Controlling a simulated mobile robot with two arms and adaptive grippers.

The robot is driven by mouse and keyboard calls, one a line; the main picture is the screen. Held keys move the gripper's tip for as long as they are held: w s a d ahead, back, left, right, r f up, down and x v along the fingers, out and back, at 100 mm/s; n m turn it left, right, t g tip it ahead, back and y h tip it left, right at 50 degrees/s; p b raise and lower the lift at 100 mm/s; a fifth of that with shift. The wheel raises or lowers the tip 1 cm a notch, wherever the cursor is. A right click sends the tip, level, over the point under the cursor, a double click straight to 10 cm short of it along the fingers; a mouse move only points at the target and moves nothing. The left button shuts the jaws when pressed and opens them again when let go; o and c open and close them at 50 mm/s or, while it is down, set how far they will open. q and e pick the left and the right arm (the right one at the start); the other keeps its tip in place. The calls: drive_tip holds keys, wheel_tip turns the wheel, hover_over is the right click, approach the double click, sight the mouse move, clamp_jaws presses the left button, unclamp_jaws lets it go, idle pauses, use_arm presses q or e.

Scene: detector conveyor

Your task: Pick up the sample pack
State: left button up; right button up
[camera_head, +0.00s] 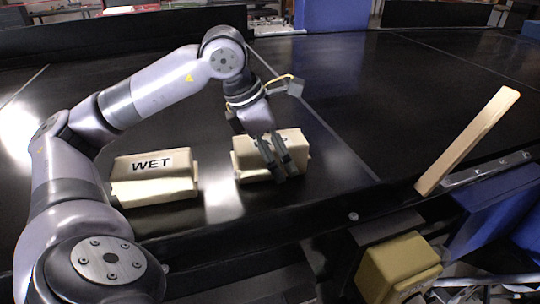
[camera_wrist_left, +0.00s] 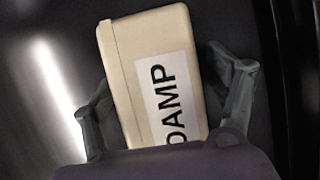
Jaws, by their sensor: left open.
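A tan pack labelled WET (camera_head: 155,180) lies on the black conveyor at the left in the head view. A second tan pack (camera_head: 244,161) lies to its right, its label mostly hidden by my left gripper. In the left wrist view this pack (camera_wrist_left: 120,65) shows the label DAMP. My left gripper (camera_head: 279,172) is over the DAMP pack; in the left wrist view its open fingers (camera_wrist_left: 160,100) stand on either side of the pack, with gaps visible. Whether the fingers touch it is not clear. My right gripper is not in view.
The black conveyor (camera_head: 400,90) is clear behind and right of the packs. A tan upright bar (camera_head: 467,142) leans at its right edge. A yellow box (camera_head: 398,267) and blue bins (camera_head: 500,210) stand below the front edge. A blue panel (camera_head: 332,14) stands at the back.

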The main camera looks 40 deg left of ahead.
use_arm(q)
drive_tip(key=shift+f, duration=0.25)
drive_tip(key=shift+c, duration=0.5)
drive_tip(key=c, duration=1.6)
drive_tip(key=shift+o, duration=0.2)
